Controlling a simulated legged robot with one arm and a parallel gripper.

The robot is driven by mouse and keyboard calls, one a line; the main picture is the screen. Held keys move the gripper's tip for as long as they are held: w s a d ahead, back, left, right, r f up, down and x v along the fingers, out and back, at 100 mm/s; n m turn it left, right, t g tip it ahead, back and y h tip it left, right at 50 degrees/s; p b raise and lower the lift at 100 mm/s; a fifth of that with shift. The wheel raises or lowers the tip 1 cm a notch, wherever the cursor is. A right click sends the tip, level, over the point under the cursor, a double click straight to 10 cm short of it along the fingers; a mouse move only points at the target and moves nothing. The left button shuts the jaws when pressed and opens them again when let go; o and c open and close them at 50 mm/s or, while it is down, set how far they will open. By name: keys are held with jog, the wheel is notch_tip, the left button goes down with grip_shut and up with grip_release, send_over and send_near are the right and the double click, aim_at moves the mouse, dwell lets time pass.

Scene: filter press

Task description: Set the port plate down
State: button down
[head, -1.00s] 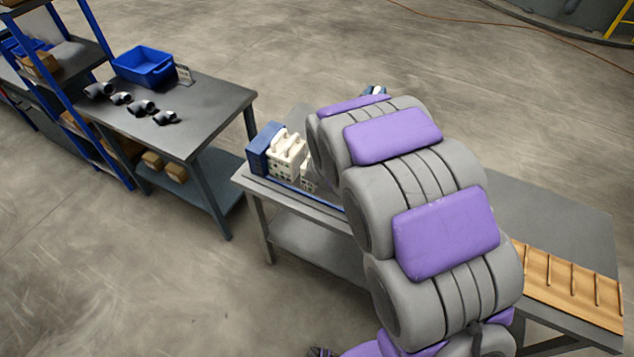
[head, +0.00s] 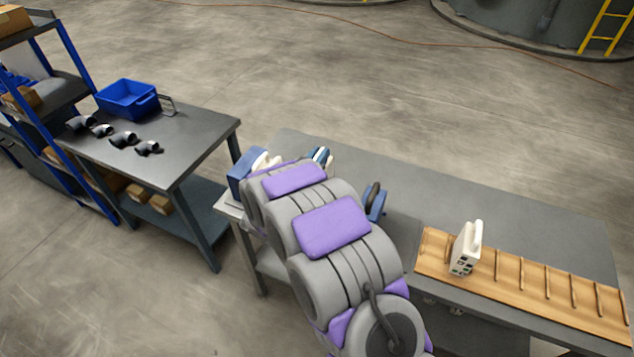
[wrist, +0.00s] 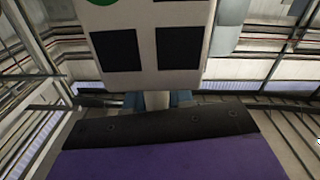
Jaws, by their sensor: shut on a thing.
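A white port plate (wrist: 153,40) with black square openings and part of a green mark fills the top of the wrist view. My gripper (wrist: 157,99) is shut on the plate's narrow white neck, with a blue-grey fingertip on each side. Another white plate (head: 466,250) with a raised handle stands upright on the slotted wooden rack (head: 585,303). White plate tops (head: 267,162) show beside the blue end block (head: 247,172), partly covered by my arm.
The grey table (head: 500,195) is clear behind the rack. A blue part with a dark top (head: 375,202) stands right of my arm. A side table (head: 200,135) at left holds a blue bin (head: 128,99) and several pipe elbows (head: 123,139). A shelf stands farther left.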

jog(key=f, duration=0.1)
jog(key=a+f, duration=0.1)
jog(key=f, duration=0.1)
jog(key=f+b, duration=0.1)
jog(key=shift+a+f, duration=0.25)
jog(key=shift+a, duration=0.15)
jog(key=f, duration=0.2)
jog(key=d+f+b, duration=0.1)
jog(key=f, duration=0.1)
jog(key=shift+d, duration=0.2)
jog(key=shift+a, duration=0.15)
jog(key=c, duration=1.4)
grip_release()
jog(key=shift+a, duration=0.15)
jog(key=o, duration=0.4)
jog(key=shift+a, duration=0.4)
jog(key=shift+d, duration=0.45)
jog(key=shift+s, duration=0.2)
jog(key=p+v, duration=0.2)
jog(key=v, duration=0.9)
jog(key=shift+s+a, duration=0.3)
